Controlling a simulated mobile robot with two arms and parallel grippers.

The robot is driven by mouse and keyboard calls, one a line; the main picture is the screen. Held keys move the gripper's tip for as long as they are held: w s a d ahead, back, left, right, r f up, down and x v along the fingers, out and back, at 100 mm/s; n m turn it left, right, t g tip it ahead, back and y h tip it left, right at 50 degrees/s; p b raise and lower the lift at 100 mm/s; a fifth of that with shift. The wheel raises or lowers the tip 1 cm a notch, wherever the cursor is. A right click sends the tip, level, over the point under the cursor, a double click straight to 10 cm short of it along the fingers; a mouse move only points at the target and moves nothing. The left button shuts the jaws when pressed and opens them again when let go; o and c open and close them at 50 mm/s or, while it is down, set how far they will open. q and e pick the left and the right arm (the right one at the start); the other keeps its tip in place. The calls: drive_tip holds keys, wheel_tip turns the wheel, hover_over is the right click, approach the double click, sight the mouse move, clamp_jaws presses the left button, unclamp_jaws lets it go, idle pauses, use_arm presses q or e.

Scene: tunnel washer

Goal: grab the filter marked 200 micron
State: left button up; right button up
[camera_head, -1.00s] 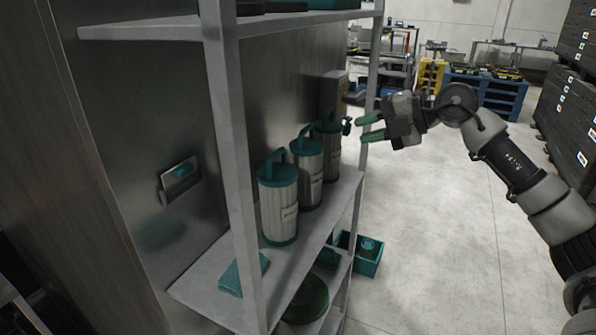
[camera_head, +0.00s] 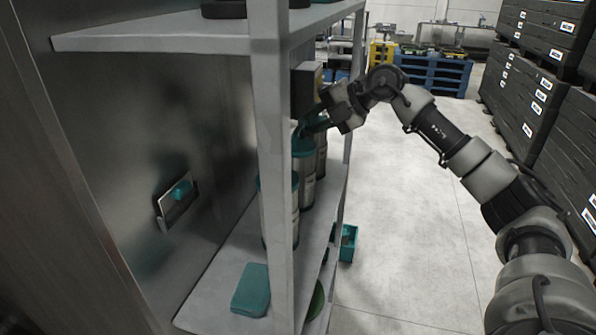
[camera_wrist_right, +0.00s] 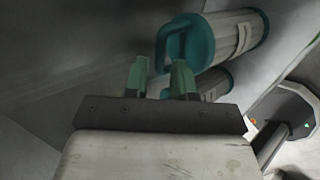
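Three cylindrical filters with teal caps stand on the middle shelf (camera_head: 225,265). The nearest filter (camera_head: 265,215) is partly hidden by the shelf post. The middle filter (camera_head: 306,185) and the far filter (camera_head: 321,160) stand behind it. Their markings are too small to read. My right gripper (camera_head: 308,128) is at the top of the filters, near the middle and far ones. In the right wrist view its green fingers (camera_wrist_right: 160,78) are apart and empty. My left gripper is not in view.
The shelf post (camera_head: 275,160) stands in front of the filters. A teal box (camera_head: 252,290) lies on the shelf's near end. A grey box (camera_head: 305,88) is on the wall behind the gripper. A teal crate (camera_head: 348,243) sits on the floor. Open floor (camera_head: 400,230) lies to the right.

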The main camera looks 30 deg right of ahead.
sight(301, 128)
drive_tip(key=p+x, duration=0.2)
drive_tip(key=x, duration=0.1)
drive_tip(key=shift+w+a+f, duration=0.15)
drive_tip(key=shift+a+f, duration=0.05)
drive_tip(key=shift+a, duration=0.2)
drive_tip(key=shift+w+a+f, duration=0.25)
drive_tip(key=shift+w+f, duration=0.2)
drive_tip(key=shift+f, duration=0.05)
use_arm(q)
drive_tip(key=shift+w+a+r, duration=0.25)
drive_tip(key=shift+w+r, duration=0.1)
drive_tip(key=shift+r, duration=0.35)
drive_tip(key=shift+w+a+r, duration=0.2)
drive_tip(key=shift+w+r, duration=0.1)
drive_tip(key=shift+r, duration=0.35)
use_arm(e)
drive_tip(key=shift+s, duration=0.1)
clamp_jaws()
drive_tip(key=shift+r, duration=0.1)
